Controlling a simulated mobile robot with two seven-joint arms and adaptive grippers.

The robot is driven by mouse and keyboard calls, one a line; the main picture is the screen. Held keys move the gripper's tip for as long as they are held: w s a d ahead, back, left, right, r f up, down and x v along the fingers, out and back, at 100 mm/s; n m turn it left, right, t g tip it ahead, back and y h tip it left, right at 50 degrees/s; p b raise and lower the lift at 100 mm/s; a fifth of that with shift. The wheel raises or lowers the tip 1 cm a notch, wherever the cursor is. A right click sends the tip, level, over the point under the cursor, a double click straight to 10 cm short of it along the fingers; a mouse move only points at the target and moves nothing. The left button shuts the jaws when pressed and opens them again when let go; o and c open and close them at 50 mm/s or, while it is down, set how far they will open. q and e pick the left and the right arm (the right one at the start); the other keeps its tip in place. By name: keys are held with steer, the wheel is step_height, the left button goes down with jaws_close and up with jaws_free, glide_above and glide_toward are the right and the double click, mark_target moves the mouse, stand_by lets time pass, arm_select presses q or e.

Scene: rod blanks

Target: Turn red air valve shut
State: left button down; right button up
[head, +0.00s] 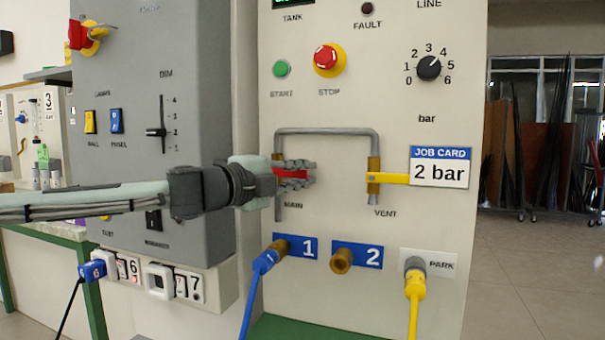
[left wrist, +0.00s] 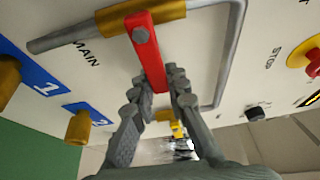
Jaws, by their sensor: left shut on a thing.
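The red air valve's lever (head: 291,174) is at the MAIN label on the cream panel. It lies roughly level, across the upright pipe. In the left wrist view the red lever (left wrist: 149,50) also stands across the grey pipe, with its pivot on the brass valve body (left wrist: 110,19). My left gripper (head: 311,173) comes in from the left and is shut on the lever, one finger above and one below. In the left wrist view its fingertips (left wrist: 158,78) flank the lever's outer end. The gripper hides part of the valve body in the head view. My right gripper is not in view.
A yellow VENT lever (head: 387,178) sits to the right, beside the job card (head: 440,167) reading 2 bar. Below are a blue hose (head: 263,262) at port 1, an empty brass port 2 (head: 342,260) and a yellow hose (head: 414,285) at PARK. A grey cabinet (head: 190,100) stands left.

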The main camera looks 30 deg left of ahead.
arm_select(q)
steer(key=c, duration=1.5)
jaws_free()
steer(key=shift+s, duration=0.15)
steer(key=shift+s+r, duration=0.15)
steer(key=shift+s, duration=0.5)
steer(key=s, duration=0.3)
steer(key=s+a, duration=0.1)
steer(key=s, duration=0.3)
steer(key=s+a, duration=0.1)
steer(key=s, duration=0.2)
steer(key=shift+s, duration=0.15)
